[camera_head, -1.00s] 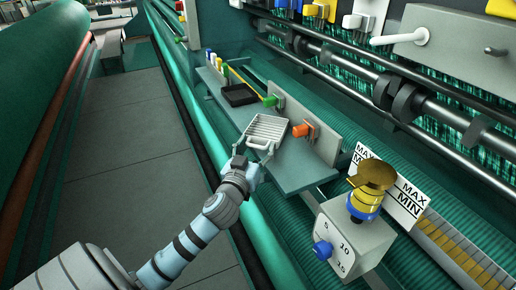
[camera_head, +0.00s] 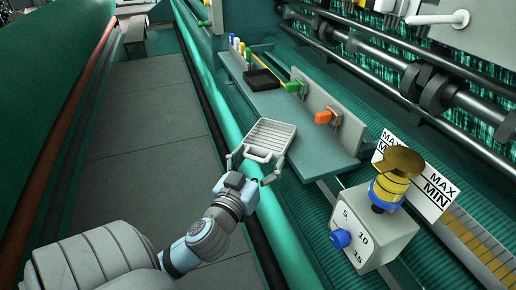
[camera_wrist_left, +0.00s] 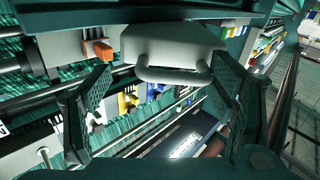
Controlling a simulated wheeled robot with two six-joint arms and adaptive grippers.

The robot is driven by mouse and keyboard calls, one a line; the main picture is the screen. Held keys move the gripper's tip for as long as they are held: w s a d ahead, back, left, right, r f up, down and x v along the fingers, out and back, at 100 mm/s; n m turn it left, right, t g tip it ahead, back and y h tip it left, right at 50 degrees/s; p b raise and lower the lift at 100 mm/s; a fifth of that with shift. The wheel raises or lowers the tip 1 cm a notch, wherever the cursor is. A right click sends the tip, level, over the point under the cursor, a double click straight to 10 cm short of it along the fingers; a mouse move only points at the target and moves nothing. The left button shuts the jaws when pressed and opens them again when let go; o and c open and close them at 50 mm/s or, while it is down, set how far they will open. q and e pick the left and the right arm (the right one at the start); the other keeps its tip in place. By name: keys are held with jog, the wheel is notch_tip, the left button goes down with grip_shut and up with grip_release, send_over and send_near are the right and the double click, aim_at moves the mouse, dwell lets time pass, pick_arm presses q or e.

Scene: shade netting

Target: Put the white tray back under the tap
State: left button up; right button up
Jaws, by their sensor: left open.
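The white tray (camera_head: 272,133), ribbed and with a loop handle, overlaps the front edge of the green shelf (camera_head: 318,160) in the head view. I cannot tell whether it rests on the shelf. My left gripper (camera_head: 252,168) is open, its fingers spread on either side of the handle. In the left wrist view the tray (camera_wrist_left: 170,45) is at the top centre, handle towards the camera, between the open fingers (camera_wrist_left: 165,90). An orange tap (camera_head: 324,117) and a green tap (camera_head: 293,87) stick out from the shelf's back plates. My right gripper is not in view.
A black tray (camera_head: 263,79) sits farther along the shelf, near several small coloured bottles. A grey box with a blue knob (camera_head: 340,238) and a yellow-blue fitting stands at the lower right. A grey walkway (camera_head: 140,150) lies open at the left.

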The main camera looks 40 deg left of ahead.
pick_arm(q)
jog(key=shift+s+d, duration=0.1)
jog(key=shift+s, duration=0.2)
jog(key=o, duration=0.6)
jog(key=shift+w, duration=0.1)
jog(key=shift+c, duration=0.2)
